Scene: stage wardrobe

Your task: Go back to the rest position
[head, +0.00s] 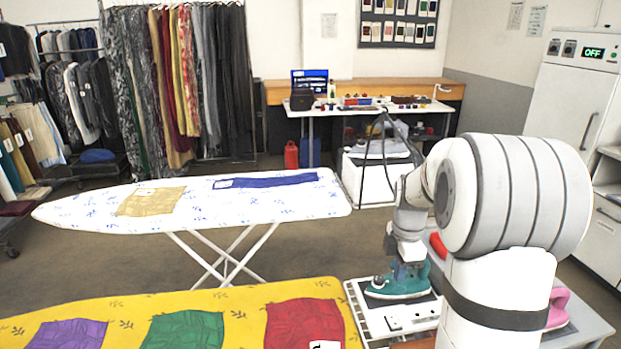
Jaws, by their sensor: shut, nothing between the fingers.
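My arm stands in the right foreground of the head view. My gripper (407,272) points down at a teal iron (402,285), just over or against its upper part. I cannot tell whether they touch. The gripper is shut with nothing held between its fingers. The iron sits on a white and grey stand (367,318) with sockets on its front part. My arm hides part of the area behind it.
A yellow ironing board (250,297) with purple, green and red cloths lies in front. A white ironing board (320,200) with tan and blue cloths stands behind. A pink iron (558,308) is partly hidden at right. Bare floor (310,250) shows between the boards.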

